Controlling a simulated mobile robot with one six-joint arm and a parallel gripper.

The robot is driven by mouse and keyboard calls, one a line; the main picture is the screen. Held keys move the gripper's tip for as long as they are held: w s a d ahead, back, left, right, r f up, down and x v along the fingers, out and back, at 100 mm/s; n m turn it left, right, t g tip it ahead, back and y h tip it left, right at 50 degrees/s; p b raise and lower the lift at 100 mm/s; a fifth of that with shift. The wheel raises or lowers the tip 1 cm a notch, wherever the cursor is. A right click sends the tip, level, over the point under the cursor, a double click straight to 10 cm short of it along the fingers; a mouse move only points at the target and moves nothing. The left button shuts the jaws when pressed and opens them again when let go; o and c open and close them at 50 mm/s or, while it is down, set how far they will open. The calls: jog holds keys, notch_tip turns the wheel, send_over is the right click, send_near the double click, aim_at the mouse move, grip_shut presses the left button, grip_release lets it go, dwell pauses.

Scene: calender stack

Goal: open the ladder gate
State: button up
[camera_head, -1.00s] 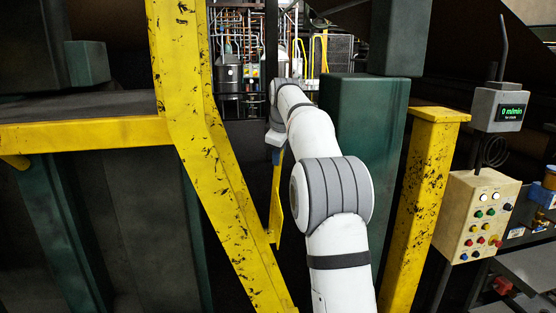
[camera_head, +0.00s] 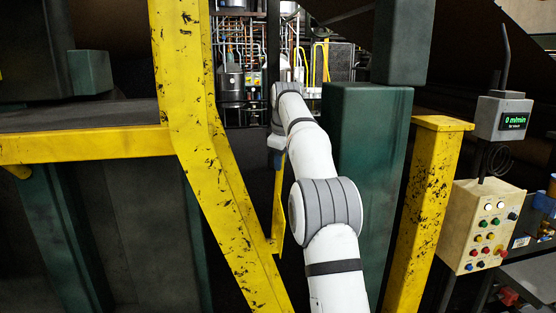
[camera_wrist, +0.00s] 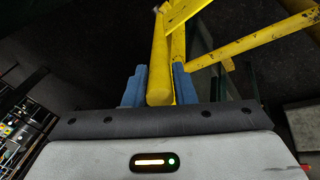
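A narrow yellow bar (camera_head: 279,205), which looks like part of the ladder gate, hangs beyond the big yellow post in the head view. In the wrist view a rounded yellow bar (camera_wrist: 159,60) runs upright between the two blue fingers of my gripper (camera_wrist: 160,70). The bar fills the gap, with a finger close against each side, so my gripper looks shut on it. In the head view my arm reaches forward to the bar and the fingers are mostly hidden; a blue part (camera_head: 275,158) shows. The rest of the gate, its hinge and any latch cannot be made out.
A slanting yellow post (camera_head: 190,120) stands close left of my arm, joined to a yellow rail (camera_head: 85,143). A green column (camera_head: 368,170) and a yellow pillar (camera_head: 425,210) stand to the right. A button box (camera_head: 484,228) and a display (camera_head: 504,113) are at far right.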

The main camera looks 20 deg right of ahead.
jog(key=o, duration=0.4)
jog(key=shift+w, duration=0.1)
jog(key=shift+c, duration=0.2)
jog(key=shift+r, duration=0.1)
jog(key=v, duration=0.7)
jog(key=shift+r, duration=0.25)
jog(key=shift+c, duration=0.3)
